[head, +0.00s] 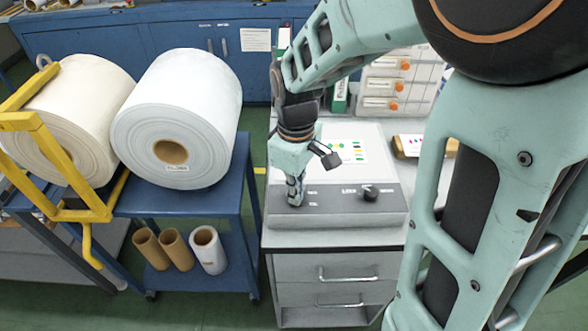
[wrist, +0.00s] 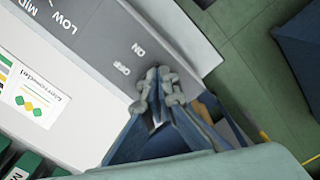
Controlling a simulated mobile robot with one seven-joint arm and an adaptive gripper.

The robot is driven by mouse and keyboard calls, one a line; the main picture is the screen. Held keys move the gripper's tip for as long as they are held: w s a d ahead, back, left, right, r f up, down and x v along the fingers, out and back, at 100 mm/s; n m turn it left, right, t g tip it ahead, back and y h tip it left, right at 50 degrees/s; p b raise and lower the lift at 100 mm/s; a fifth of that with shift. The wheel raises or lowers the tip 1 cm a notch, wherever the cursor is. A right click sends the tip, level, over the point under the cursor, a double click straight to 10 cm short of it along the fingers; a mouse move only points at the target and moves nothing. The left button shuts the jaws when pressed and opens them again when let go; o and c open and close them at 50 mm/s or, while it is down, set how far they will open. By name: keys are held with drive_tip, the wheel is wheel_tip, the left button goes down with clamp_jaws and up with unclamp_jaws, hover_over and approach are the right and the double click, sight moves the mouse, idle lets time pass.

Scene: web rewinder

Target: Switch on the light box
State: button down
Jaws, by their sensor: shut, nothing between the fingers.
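The light box (head: 340,215) stands on a drawer cabinet, with a sloped grey front panel and a white top. The panel also shows in the wrist view (wrist: 112,35), with the words ON, OFF, LOW and MID. A black knob (head: 370,193) sits on its right part in the head view. My gripper (head: 296,200) is shut and empty, pointing down at the panel's left end. In the wrist view its fingertips (wrist: 158,78) are close beside the OFF and ON labels. The switch itself is not visible, and I cannot tell whether the fingertips touch the panel.
A printed sheet (head: 345,150) lies on the box's white top. A blue cart (head: 243,180) with a large white roll (head: 180,115) stands close on the left, several cores below. Drawer bins (head: 385,85) stand behind.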

drive_tip(key=shift+r+p, duration=2.9)
drive_tip(key=shift+r, duration=0.6)
